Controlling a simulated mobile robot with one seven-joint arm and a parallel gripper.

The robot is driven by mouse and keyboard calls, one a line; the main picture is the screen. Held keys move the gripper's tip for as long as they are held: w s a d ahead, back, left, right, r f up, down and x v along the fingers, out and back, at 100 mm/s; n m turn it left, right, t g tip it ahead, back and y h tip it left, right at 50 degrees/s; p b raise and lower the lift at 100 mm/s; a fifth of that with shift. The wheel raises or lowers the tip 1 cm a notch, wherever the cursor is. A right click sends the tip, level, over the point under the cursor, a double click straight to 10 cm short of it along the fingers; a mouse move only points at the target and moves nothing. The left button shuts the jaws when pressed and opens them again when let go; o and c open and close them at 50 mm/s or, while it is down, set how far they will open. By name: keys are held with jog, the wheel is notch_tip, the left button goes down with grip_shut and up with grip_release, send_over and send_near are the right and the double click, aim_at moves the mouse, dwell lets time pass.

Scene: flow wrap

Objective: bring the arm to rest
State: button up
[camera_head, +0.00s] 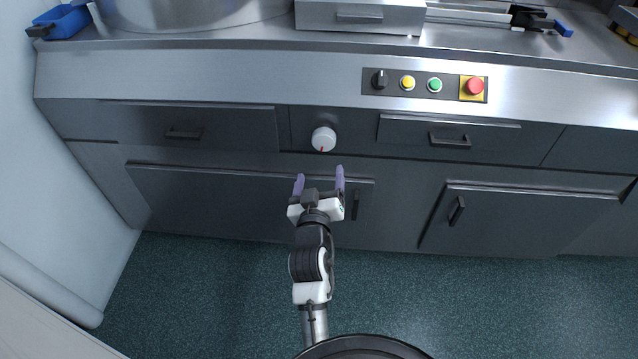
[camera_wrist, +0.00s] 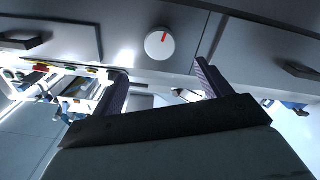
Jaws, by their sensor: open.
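My gripper (camera_head: 320,181) is in front of the steel machine's lower front, its two purple fingers spread apart with nothing between them. In the head view it sits just below a white round knob (camera_head: 323,139) with a red mark, apart from it as far as I can tell. In the wrist view my open fingers (camera_wrist: 160,85) show at the lower middle, and the knob (camera_wrist: 159,43) is above the gap between them. My arm reaches up from the bottom of the head view over the green floor.
A control strip (camera_head: 425,85) with a black switch, yellow and green buttons and a red stop button is on the machine's edge. Drawer and door handles (camera_head: 457,210) stick out from the front. A blue bin (camera_head: 62,22) is at top left. The green floor (camera_head: 190,290) is clear.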

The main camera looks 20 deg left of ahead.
jog(key=shift+s+d, duration=0.15)
jog(key=shift+s, duration=0.3)
